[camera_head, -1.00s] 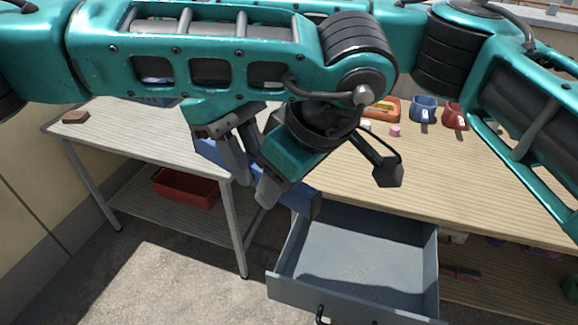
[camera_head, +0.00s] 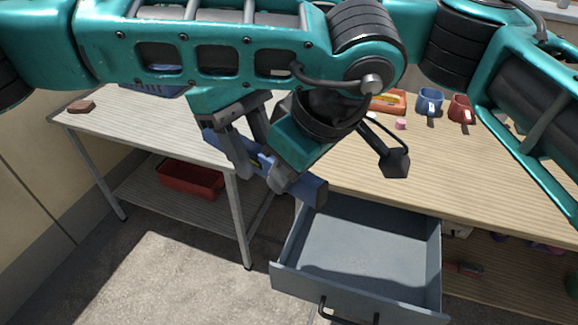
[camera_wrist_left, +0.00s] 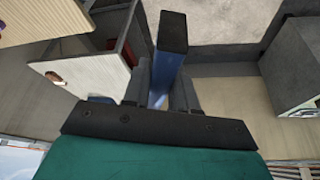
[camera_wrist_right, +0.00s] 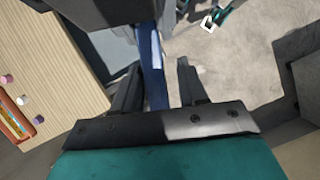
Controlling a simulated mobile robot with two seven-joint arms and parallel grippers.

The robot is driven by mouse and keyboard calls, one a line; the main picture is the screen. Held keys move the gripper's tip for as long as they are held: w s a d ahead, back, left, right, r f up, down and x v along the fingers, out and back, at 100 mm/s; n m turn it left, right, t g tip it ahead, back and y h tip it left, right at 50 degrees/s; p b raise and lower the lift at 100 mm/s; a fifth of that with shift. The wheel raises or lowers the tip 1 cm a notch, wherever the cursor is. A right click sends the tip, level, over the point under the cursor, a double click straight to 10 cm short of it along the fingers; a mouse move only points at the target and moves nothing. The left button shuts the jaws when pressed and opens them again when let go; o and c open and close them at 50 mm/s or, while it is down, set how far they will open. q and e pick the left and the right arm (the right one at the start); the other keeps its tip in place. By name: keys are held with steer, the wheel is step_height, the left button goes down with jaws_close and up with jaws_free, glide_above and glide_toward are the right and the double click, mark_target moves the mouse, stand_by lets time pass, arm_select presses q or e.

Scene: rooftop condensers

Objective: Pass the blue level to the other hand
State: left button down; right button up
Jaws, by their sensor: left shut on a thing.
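The blue level (camera_head: 303,187) is held tilted in the air in front of the benches, its dark end at the lower right. My left gripper (camera_head: 283,179) is shut on it near that end. In the left wrist view the level (camera_wrist_left: 163,78) runs between the fingers. My right gripper (camera_head: 255,160) is around the level farther to the left, its fingers apart. In the right wrist view the level (camera_wrist_right: 152,72) lies between the open fingers, closer to the left one, with a gap on the right. Part of the level is hidden behind fingers.
A grey drawer (camera_head: 360,250) stands open below the grippers. The wooden bench (camera_head: 450,170) at right carries a blue mug (camera_head: 429,100), a red mug (camera_head: 460,108) and an orange tray (camera_head: 392,101). A pale table (camera_head: 130,125) at left has a red bin (camera_head: 190,179) beneath.

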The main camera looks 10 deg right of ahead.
steer(key=shift+o, duration=1.2)
steer(key=shift+r, duration=0.1)
